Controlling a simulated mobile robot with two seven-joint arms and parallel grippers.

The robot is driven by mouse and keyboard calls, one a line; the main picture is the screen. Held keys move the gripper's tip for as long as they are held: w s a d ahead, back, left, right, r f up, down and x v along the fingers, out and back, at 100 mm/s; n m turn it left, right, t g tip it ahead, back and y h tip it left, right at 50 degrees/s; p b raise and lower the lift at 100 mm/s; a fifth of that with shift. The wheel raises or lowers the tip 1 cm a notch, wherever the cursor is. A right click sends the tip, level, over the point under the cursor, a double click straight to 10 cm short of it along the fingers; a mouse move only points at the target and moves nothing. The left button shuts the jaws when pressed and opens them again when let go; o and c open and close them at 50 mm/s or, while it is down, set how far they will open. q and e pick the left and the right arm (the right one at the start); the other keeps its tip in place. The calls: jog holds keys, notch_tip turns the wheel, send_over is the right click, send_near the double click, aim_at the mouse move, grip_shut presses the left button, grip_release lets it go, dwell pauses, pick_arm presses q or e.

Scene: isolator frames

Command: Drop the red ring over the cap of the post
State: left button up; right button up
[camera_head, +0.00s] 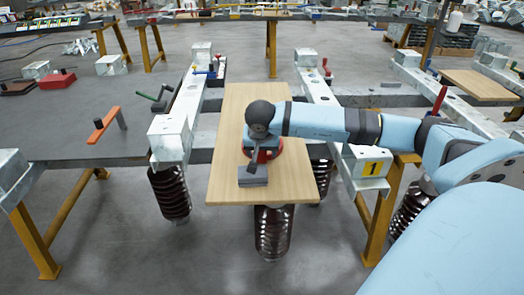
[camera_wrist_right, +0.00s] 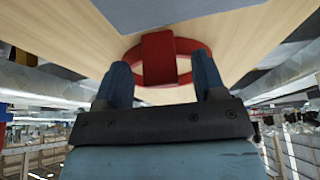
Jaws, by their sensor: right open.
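The red ring (camera_head: 274,154) lies on a wooden board (camera_head: 240,105) in the head view, partly hidden by my wrist and gripper. In the right wrist view the ring (camera_wrist_right: 186,46) shows with a broad upright red block (camera_wrist_right: 158,58) on its near side. My right gripper (camera_wrist_right: 162,74) is open, with one finger to each side of that block and nothing visibly clamped. In the head view the right gripper (camera_head: 259,150) is above the ring, its fingers mostly hidden. I cannot pick out the capped post with certainty. My left gripper is not in view.
Galvanised beams flank the board, with a yellow "1" plate (camera_head: 372,168) at right. Dark ribbed insulators (camera_head: 272,232) hang below. An orange bar (camera_head: 103,125) and a red block (camera_head: 57,80) are at left. An upright red rod (camera_head: 440,100) stands near my right arm.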

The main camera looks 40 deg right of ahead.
jog(key=c, duration=1)
jog(key=shift+r, duration=0.2)
